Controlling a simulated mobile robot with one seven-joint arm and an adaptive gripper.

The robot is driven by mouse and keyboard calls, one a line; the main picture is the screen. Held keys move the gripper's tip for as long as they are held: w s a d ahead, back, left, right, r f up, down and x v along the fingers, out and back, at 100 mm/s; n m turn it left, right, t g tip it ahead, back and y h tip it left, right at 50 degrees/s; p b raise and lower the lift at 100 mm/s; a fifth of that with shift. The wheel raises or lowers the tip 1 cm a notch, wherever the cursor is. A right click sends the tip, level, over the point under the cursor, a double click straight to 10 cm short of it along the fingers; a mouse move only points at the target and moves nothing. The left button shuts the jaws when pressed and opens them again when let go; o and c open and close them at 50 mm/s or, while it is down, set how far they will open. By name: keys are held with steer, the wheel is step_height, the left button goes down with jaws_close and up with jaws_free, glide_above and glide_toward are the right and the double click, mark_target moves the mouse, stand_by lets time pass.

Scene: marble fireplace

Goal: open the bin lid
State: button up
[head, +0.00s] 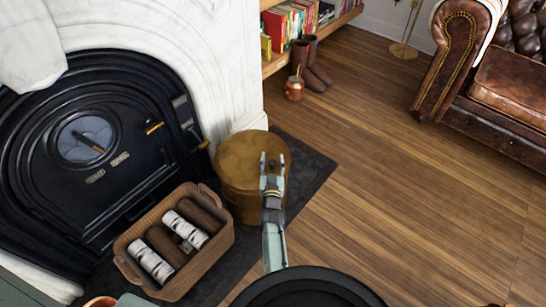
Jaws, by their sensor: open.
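The bin (238,197) is a round, brass-coloured container beside the white fireplace surround. Its flat, mottled lid (237,158) looks closed on top. My gripper (273,158) is open over the right part of the lid, fingers pointing away from me. A small dark piece shows between the fingers; I cannot tell whether it belongs to the lid or to my gripper. I cannot tell whether the fingers touch the lid. My arm hides part of the bin's right side.
A wicker basket (128,262) of logs stands left of the bin, in front of the black stove door (75,150). A copper pot (294,88) and brown boots (318,75) stand behind, by the bookshelf (275,66). Wooden floor (400,190) to the right is clear up to the leather sofa (505,85).

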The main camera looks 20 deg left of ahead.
jaws_close()
stand_by(0.6)
steer(key=shift+r, duration=0.1)
